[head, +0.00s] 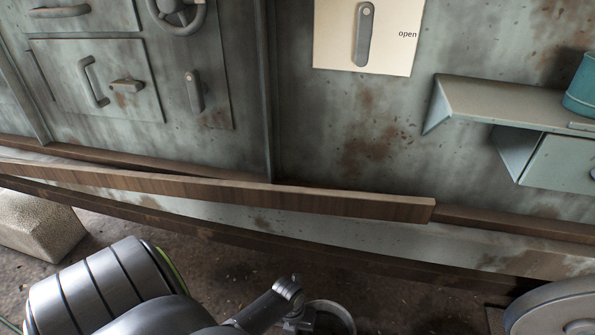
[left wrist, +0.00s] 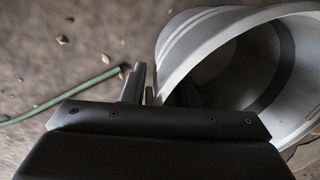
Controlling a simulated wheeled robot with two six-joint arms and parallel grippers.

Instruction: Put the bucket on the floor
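The bucket is pale grey and shows at the bottom edge of the head view (head: 335,312), where most of it is cut off. In the left wrist view the bucket (left wrist: 205,45) lies at the right with its open mouth and dark inside facing the camera. My left gripper (left wrist: 155,92) is at the bucket's rim, with one finger outside the wall and one inside; it appears shut on the rim. In the head view my left gripper (head: 298,322) is mostly cut off. The bucket's base is hidden, so its contact with the floor cannot be told. My right gripper is not in view.
The brown floor (head: 225,265) has small stones and a green hose (left wrist: 65,97). A long wooden board (head: 250,192) runs along the stained metal wall. A shelf (head: 510,103) holds a teal container (head: 583,85). A stone block (head: 38,225) sits left; a grey wheel-like disc (head: 560,308) is lower right.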

